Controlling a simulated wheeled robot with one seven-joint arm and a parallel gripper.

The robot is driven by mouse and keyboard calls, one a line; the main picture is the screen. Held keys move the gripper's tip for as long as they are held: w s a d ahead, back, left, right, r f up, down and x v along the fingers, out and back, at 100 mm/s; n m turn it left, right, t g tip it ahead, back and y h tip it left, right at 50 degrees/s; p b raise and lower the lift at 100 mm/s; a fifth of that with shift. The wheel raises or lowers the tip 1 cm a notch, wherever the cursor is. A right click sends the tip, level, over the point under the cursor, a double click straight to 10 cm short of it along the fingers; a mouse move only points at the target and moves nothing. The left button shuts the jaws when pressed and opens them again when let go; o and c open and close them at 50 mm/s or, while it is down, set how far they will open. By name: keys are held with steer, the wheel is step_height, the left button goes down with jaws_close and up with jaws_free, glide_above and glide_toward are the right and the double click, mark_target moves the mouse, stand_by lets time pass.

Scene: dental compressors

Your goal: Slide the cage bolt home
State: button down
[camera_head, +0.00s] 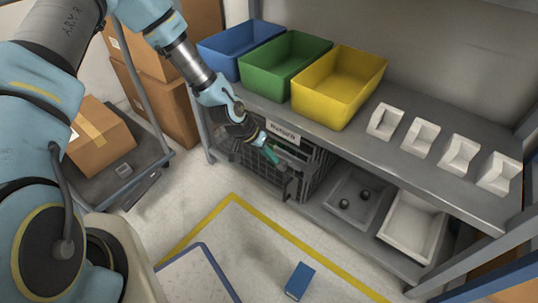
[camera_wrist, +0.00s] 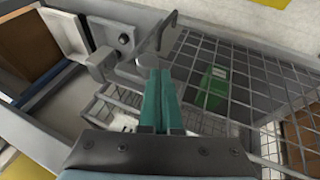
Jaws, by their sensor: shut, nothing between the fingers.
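A dark wire cage (camera_head: 255,163) sits under the grey shelf in the head view. Its mesh (camera_wrist: 250,80) fills the right of the wrist view. My gripper (camera_head: 275,157) is at the cage front, below a white label. In the wrist view my gripper (camera_wrist: 159,70) has its two teal fingers shut together and empty. I cannot tell whether the fingers touch the knob. How far the bolt is in is unclear.
A green object (camera_wrist: 211,88) is inside the cage. Blue (camera_head: 240,48), green (camera_head: 285,65) and yellow (camera_head: 338,85) bins stand on the shelf above. A grey tray (camera_head: 330,208) and a white tray (camera_head: 413,228) sit right of the cage. A blue box (camera_head: 299,281) lies on open floor.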

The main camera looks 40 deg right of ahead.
steer(key=shift+s+d, duration=0.25)
steer(key=shift+s, duration=0.7)
steer(key=shift+s+d, duration=0.25)
steer(key=shift+s, duration=0.7)
